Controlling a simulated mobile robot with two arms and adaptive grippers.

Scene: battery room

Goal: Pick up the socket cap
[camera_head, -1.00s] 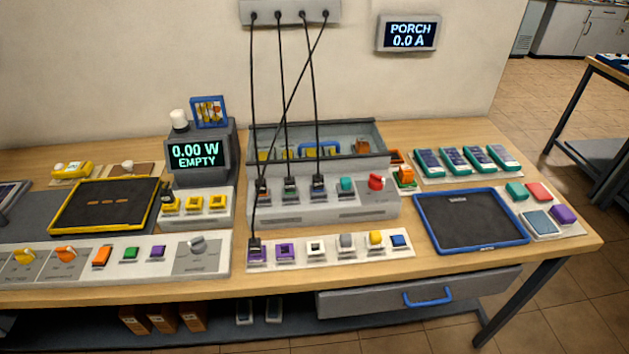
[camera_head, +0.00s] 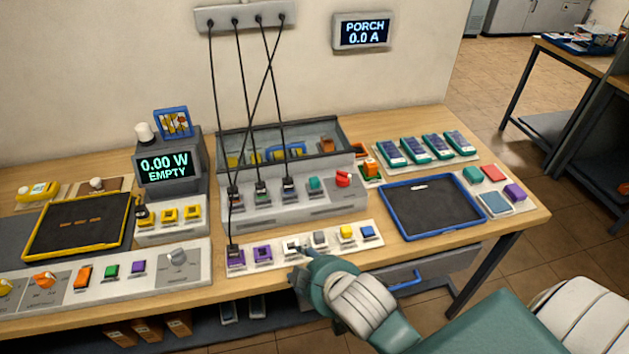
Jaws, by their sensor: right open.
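A pale front strip (camera_head: 378,243) carries a row of small square pieces. They include a purple one (camera_head: 263,254), a white one (camera_head: 292,246), a grey one (camera_head: 320,238), a yellow one (camera_head: 346,232) and a blue one (camera_head: 367,232). I cannot tell for certain which is the socket cap. My right gripper (camera_head: 297,262) is open at the strip's front edge, close to the white piece and partly over the strip. Whether it touches anything is unclear. My left gripper is out of view.
A cable plug (camera_head: 233,252) sits at the strip's left end; black cables hang above the grey socket unit (camera_head: 265,212) behind. A blue-rimmed tray (camera_head: 440,231) lies right, a drawer with a blue handle (camera_head: 406,284) below. A knob panel (camera_head: 202,279) lies left.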

